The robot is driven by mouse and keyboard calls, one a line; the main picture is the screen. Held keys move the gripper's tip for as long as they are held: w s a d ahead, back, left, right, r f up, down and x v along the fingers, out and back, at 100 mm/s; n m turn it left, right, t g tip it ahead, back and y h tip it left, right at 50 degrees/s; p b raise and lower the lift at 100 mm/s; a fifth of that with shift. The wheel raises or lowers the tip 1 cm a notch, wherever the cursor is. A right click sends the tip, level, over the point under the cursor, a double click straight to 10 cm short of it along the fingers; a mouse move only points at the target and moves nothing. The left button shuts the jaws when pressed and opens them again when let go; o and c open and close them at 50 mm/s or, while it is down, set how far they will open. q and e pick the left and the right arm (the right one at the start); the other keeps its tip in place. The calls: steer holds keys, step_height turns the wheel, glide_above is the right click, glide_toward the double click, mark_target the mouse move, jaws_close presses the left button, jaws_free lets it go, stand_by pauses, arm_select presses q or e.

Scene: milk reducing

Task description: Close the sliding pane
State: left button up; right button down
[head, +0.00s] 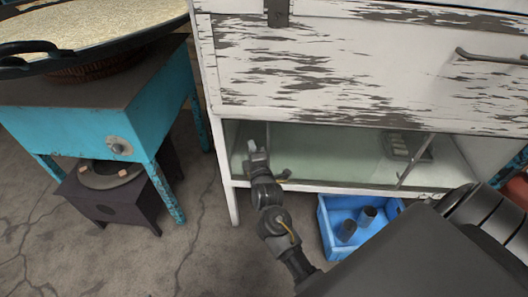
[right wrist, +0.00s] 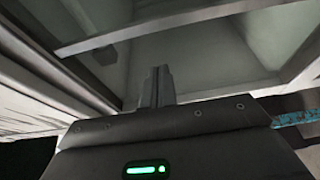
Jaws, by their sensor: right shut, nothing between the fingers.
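The white, peeling cabinet (head: 310,70) has a low compartment fronted by a greenish see-through pane (head: 330,157). A slanted pale upright edge (head: 416,160) stands toward the compartment's right; the part right of it looks clearer. My right gripper (head: 256,153) is at the left part of this compartment front, its fingers shut and empty. In the right wrist view the shut fingers (right wrist: 158,80) point toward the compartment, with pale rails crossing beyond them. I cannot tell whether the fingertips touch the pane. My left gripper is not in view.
A blue crate (head: 325,226) with dark cups stands on the floor below the cabinet. A turquoise table (head: 75,125) with a large dark pan (head: 105,35) stands at left. A small grey item (head: 402,146) lies inside the compartment. Floor (head: 205,240) between is clear.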

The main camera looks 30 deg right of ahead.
mark_target(262, 141)
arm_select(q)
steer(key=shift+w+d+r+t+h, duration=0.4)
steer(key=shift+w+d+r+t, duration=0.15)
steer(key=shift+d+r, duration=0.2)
arm_select(e)
steer(key=shift+s+d, duration=0.6)
steer(key=shift+d, duration=0.2)
steer(key=shift+s+d, duration=0.55)
steer(key=shift+d, duration=0.25)
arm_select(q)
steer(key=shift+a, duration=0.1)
